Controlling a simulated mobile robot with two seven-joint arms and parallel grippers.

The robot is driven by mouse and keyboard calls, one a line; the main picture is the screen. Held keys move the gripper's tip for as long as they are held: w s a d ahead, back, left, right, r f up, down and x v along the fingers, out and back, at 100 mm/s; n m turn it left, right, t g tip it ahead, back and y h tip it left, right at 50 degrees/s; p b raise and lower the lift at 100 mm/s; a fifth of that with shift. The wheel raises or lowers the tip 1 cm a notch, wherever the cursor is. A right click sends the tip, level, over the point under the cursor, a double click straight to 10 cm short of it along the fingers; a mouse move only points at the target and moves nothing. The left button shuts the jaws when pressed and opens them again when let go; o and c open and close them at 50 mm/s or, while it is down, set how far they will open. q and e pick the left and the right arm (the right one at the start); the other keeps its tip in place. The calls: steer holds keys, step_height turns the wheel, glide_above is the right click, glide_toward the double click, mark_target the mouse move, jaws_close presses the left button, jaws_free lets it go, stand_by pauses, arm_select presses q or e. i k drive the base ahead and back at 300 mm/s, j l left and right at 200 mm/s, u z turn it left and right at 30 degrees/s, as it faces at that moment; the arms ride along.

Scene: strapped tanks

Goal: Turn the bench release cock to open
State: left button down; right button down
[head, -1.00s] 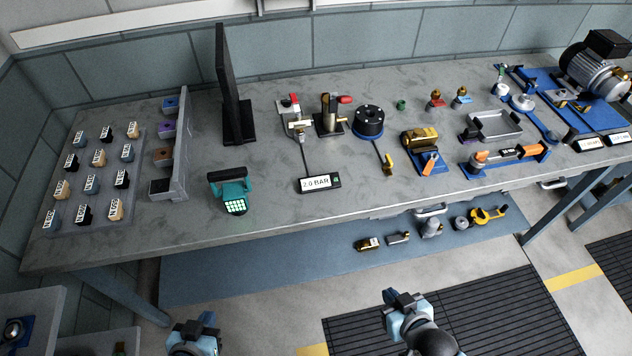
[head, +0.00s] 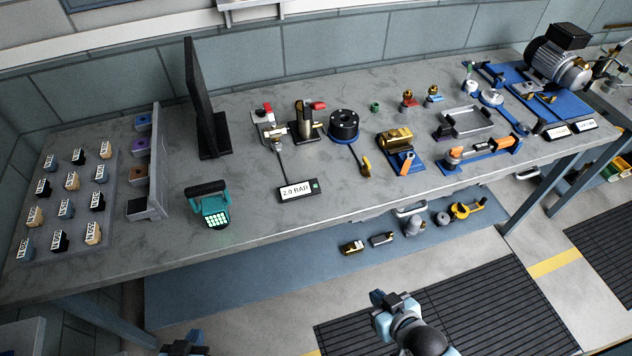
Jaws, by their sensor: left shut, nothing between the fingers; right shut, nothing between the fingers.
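On the grey bench (head: 240,205) stands a brass-and-steel fitting with a red handle (head: 268,108), with a line running to a display reading 2.0 BAR (head: 297,191). A yellow lever piece (head: 366,168) lies at the end of a line from a round black drum (head: 344,124). I cannot tell which of these is the release cock, or its setting. My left gripper (head: 186,343) is shut and empty at the bottom edge, partly cut off. My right gripper (head: 386,302) is shut and empty, in front of the bench.
A black upright panel (head: 198,95) and a teal keypad device (head: 210,206) stand left of the fittings. Labelled blocks fill a tray (head: 115,215) at far left. An orange-handled clamp (head: 485,148) and a motor (head: 556,58) stand right. Bare bench lies around the display.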

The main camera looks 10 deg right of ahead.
mark_target(366, 164)
steer(key=i+l+z, duration=0.1)
steer(key=i+z, duration=0.45)
steer(key=z, duration=0.3)
